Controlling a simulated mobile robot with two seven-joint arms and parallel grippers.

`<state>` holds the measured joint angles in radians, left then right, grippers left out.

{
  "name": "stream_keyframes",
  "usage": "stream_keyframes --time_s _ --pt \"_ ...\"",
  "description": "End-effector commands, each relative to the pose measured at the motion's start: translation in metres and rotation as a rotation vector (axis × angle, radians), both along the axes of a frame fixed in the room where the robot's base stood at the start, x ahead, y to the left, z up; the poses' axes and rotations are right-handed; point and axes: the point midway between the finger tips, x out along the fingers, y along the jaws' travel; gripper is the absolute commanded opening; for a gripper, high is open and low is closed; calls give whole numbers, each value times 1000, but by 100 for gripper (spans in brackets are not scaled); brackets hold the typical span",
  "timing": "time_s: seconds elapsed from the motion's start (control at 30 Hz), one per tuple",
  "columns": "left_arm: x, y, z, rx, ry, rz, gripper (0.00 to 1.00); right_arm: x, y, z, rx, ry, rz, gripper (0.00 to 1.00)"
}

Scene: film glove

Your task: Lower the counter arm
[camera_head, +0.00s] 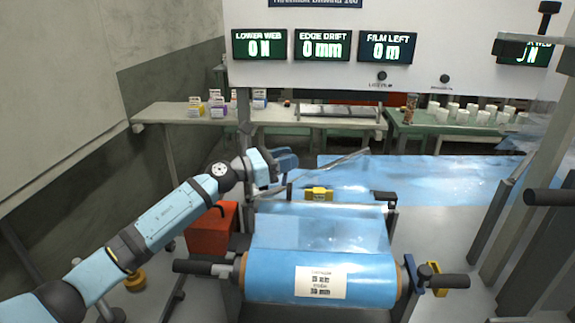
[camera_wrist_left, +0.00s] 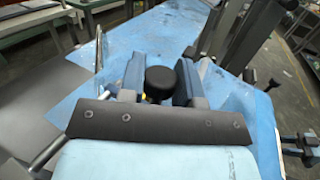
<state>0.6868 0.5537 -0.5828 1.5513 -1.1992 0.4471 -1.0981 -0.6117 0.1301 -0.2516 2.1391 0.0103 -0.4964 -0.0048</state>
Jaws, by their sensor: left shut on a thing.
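My left gripper (camera_head: 286,161) reaches in from the left, above the back of the blue film roll. In the left wrist view its two blue fingers (camera_wrist_left: 158,72) are shut on a round black knob (camera_wrist_left: 160,84), one on each side. A thin metal arm (camera_head: 335,167), which looks like the counter arm, slopes up to the right from beside the gripper. The gripper hides its lower left end, and I cannot tell how the knob joins it. My right gripper is not in view.
The blue film roll (camera_head: 275,278) with a white label lies in front, with black handles at both ends. A yellow block (camera_head: 319,194) sits behind it. A red box (camera_head: 212,230) stands beside my left arm. Displays (camera_head: 322,46) hang above; dark posts stand at the right.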

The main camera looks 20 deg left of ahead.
Motion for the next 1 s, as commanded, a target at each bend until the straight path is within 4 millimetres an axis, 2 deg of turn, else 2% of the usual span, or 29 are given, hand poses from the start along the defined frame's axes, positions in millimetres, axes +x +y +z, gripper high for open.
stream_keyframes --time_s 0.2,0.23,0.3,0.33,0.67,0.87,1.0 --pt "0 0 1 2 -1 1 0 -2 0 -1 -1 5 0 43" --pt "0 1 1 2 -1 1 35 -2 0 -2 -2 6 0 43" --pt "0 1 1 2 -1 1 52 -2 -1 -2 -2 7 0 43" --pt "0 1 1 2 -1 1 56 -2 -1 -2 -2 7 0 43" --pt "0 0 4 1 -2 1 56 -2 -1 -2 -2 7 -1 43" --pt "0 1 34 4 -5 2 56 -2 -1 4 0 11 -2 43" --pt "0 1 69 5 -7 2 56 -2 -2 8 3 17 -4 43"
